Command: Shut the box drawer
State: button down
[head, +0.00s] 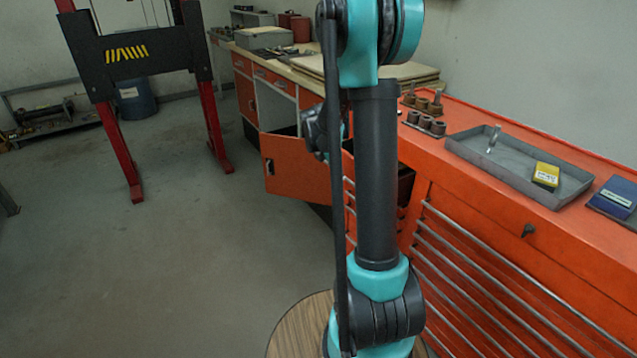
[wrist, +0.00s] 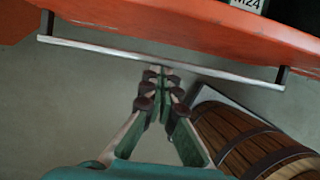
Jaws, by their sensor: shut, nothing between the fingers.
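In the wrist view an orange drawer front (wrist: 190,38) crosses the top, with a long metal bar handle (wrist: 215,69) and part of a label reading M24. My gripper (wrist: 160,72) is shut and empty. Its fingertips are at the middle of the bar in the picture; I cannot tell whether they touch it. In the head view an orange cabinet stands at the right. Near its left end, a drawer stack with bar handles (head: 350,215) and a dark opening (head: 406,186) shows partly behind my arm. My arm hides how far the drawer stands out.
An orange hinged door (head: 298,168) stands open left of my arm. The cabinet top holds a grey tray (head: 520,165), sockets (head: 425,122) and a blue box (head: 615,197). A black-and-red frame (head: 130,55) stands at the back left. The grey floor at left is mostly clear.

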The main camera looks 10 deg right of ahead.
jog(key=w+d, duration=0.1)
jog(key=d, duration=0.3)
jog(key=w+d, duration=0.1)
jog(key=d, duration=0.3)
jog(key=w+d, duration=0.2)
jog(key=d, duration=0.2)
jog(key=shift+w+d, duration=0.1)
jog(key=shift+d, duration=0.2)
jog(key=shift+d, duration=0.1)
jog(key=shift+a, duration=0.45)
jog(key=a, duration=0.1)
jog(key=s+a, duration=0.1)
jog(key=a, duration=0.1)
jog(key=v, duration=1)
jog(key=s+a+f+m+t+y, duration=0.1)
jog(key=s+a+f+m, duration=0.2)
jog(key=s+a+m, duration=0.2)
jog(key=s+a+f+m+t+y, duration=0.1)
jog(key=s+a+f+m, duration=0.2)
jog(key=s+m, duration=0.6)
jog(key=s+a+f+m+y, duration=0.2)
jog(key=s+a+f+m, duration=0.2)
jog(key=s, duration=1.1)
jog(key=a+m, duration=0.3)
jog(key=shift+s+a+m+t, duration=0.15)
jog(key=shift+a+m+t, duration=0.15)
jog(key=shift+a+t, duration=0.1)
jog(key=shift+f, duration=0.15)
